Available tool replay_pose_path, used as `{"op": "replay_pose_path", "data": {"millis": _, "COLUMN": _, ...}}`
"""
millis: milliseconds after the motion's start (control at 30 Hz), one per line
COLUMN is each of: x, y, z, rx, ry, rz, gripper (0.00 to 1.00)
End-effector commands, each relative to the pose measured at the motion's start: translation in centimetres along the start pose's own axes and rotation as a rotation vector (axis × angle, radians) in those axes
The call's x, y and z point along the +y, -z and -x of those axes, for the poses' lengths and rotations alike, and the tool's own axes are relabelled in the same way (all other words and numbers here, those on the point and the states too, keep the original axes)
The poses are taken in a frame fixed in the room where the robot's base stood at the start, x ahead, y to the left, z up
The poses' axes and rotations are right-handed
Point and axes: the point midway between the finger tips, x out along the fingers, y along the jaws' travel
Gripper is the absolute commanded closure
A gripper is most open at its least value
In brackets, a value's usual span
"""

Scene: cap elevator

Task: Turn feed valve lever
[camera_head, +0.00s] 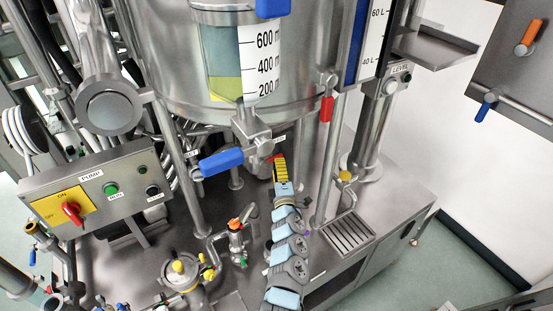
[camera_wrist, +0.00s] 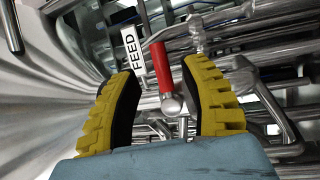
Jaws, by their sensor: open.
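The feed valve lever (camera_wrist: 165,68) has a red grip and shows in the wrist view beside a white FEED label (camera_wrist: 132,50). Its rounded metal end (camera_wrist: 172,104) points toward me. My gripper (camera_wrist: 163,70) is open, with one yellow finger on each side of the lever in the picture. No contact is visible, and I cannot tell how deep the lever sits between the fingers. In the head view my gripper (camera_head: 280,162) is under the tank, right of a blue lever. A small red part (camera_head: 271,158) shows at its tip; the rest is hidden.
The steel tank (camera_head: 180,50) stands close above my gripper. A blue valve lever (camera_head: 221,162) is just left of it. A red lever (camera_head: 327,109) hangs at the right. A pump control box (camera_head: 95,190) is at the left. Pipes crowd behind the feed lever.

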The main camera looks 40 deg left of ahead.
Motion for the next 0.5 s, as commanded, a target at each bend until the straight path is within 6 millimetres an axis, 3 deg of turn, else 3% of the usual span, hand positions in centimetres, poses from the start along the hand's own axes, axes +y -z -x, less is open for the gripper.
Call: {"op": "replay_pose_path", "data": {"millis": 500, "x": -0.3, "y": 0.1, "z": -3.9, "rx": 0.002, "ry": 0.002, "rz": 0.0, "gripper": 0.55}}
